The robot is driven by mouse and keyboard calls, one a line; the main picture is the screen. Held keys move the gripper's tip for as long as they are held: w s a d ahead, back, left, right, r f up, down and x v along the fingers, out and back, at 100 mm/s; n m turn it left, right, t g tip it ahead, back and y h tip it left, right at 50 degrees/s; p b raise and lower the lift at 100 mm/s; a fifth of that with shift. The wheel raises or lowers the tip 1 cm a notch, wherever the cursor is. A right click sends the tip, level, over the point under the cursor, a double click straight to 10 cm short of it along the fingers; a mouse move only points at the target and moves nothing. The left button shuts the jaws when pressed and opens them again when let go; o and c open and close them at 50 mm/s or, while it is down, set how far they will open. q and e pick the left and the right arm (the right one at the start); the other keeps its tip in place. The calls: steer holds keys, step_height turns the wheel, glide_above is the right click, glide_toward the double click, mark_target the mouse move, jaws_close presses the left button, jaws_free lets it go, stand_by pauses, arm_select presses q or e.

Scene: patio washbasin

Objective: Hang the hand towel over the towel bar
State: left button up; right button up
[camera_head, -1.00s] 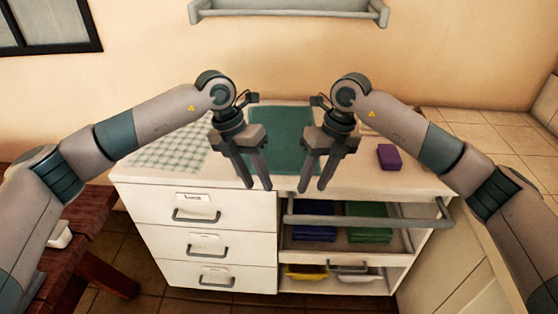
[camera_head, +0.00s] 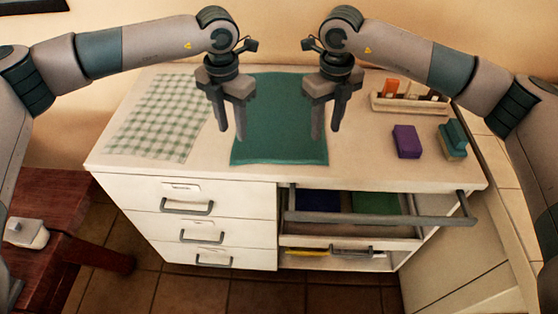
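A dark green towel (camera_head: 280,130) lies flat on the white cabinet top, between and below my grippers. My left gripper (camera_head: 231,138) is open and empty, pointing down above the towel's left edge. My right gripper (camera_head: 326,137) is open and empty, pointing down near the towel's right edge. I cannot tell how far the fingertips are above the cloth. A grey bar (camera_head: 380,219) runs across the front of the cabinet's open right side, with nothing over it.
A green-and-white checked cloth (camera_head: 160,118) lies left of the towel. A purple block (camera_head: 407,141), a green-topped block (camera_head: 453,139) and a small rack (camera_head: 410,103) stand at right. Folded cloths are on the shelf behind the bar. A wooden bench (camera_head: 70,220) is at lower left.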

mark_target(237, 157)
arm_select(q)
steer(key=shift+s, duration=0.1)
arm_select(e)
steer(key=shift+s, duration=0.1)
